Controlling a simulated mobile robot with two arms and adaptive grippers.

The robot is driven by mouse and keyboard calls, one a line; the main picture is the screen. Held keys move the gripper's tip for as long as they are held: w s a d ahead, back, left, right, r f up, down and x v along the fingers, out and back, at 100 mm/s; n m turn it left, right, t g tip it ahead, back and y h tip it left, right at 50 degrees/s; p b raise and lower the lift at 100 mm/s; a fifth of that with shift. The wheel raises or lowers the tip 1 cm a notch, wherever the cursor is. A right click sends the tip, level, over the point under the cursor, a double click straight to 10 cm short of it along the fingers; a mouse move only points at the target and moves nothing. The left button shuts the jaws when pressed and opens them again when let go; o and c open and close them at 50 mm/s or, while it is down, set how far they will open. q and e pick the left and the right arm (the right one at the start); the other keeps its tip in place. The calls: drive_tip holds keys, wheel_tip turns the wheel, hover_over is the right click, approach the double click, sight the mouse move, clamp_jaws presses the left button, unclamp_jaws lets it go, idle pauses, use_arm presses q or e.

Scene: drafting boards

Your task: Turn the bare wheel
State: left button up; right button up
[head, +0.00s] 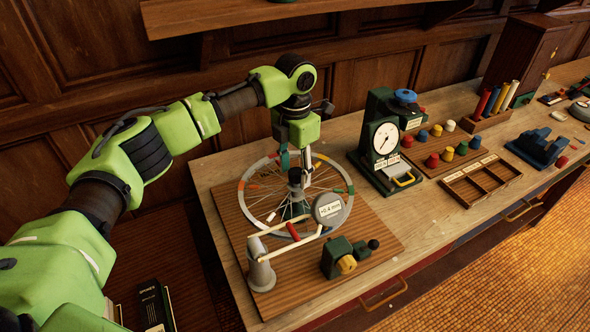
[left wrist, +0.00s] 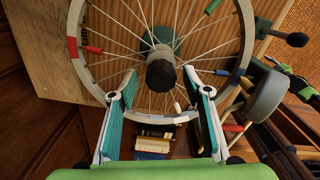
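The bare wheel (head: 242,196) lies flat on a wooden board, with thin spokes, a dark hub (head: 295,178) and a pale rim carrying coloured marks. My left gripper (head: 296,165) points down over the wheel's far side. In the left wrist view its two teal fingers (left wrist: 160,85) are spread apart with nothing held between them. The wheel (left wrist: 88,78) fills the upper part of that view, and part of its rim shows between the fingers. I cannot tell whether a finger touches it. My right gripper is in neither view.
A round grey gauge (head: 329,209) reading about +0.4 mm stands at the rim's near right. A grey post (head: 261,272) with a pale arm and a green block with knobs (head: 338,258) stand in front. A green dial machine (head: 381,140) stands to the right.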

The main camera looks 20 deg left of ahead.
use_arm(q)
wheel_tip(320, 180, up, 12)
idle(0.6)
